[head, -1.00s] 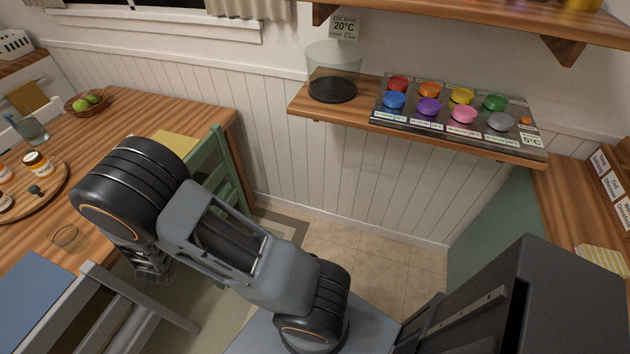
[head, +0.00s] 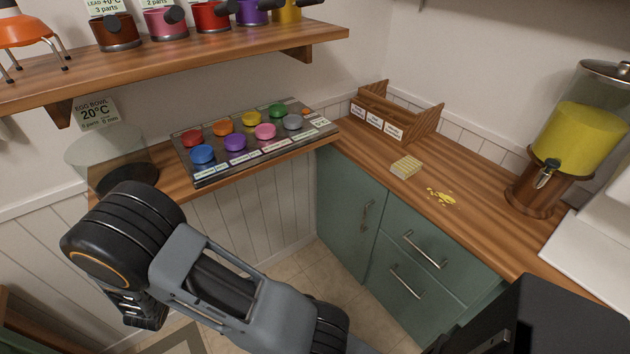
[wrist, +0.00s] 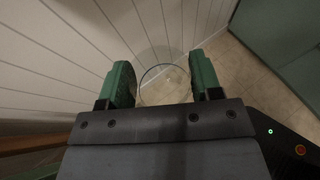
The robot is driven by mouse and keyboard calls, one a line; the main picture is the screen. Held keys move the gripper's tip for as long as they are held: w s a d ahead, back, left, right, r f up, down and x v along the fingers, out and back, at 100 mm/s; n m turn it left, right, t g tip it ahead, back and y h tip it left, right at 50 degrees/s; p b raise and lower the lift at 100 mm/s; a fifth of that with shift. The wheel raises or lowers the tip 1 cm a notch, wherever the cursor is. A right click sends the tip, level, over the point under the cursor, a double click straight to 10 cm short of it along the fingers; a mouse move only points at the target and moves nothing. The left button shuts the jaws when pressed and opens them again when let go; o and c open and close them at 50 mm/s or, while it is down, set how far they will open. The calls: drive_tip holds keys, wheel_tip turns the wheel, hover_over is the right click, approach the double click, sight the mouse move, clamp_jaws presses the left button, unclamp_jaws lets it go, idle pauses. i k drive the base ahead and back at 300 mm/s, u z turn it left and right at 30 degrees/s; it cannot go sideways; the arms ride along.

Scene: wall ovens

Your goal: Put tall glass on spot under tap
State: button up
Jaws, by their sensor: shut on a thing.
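In the wrist view, my gripper (wrist: 163,88) is shut on a clear glass (wrist: 163,72), whose round rim shows between the two green fingers. Floor and white panelling show through and around the glass. In the head view, my gripper (head: 145,312) is low at the left, partly hidden by my arm, and the glass cannot be made out there. The tap (head: 547,174) sits on the front of a drink dispenser (head: 575,140) with yellow liquid, on the right-hand counter. The counter just below the tap looks bare.
The wooden counter (head: 470,222) holds a sponge (head: 405,167), a yellow spill (head: 441,197) and a wooden rack (head: 395,115). A shelf with a panel of coloured bowls (head: 255,140) and a clear egg bowl (head: 112,165) lies ahead. A higher shelf (head: 190,50) holds pots.

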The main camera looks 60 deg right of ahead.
sight(503, 230)
drive_tip(key=z, duration=0.05)
drive_tip(key=k, duration=1.05)
drive_tip(key=z, duration=1.05)
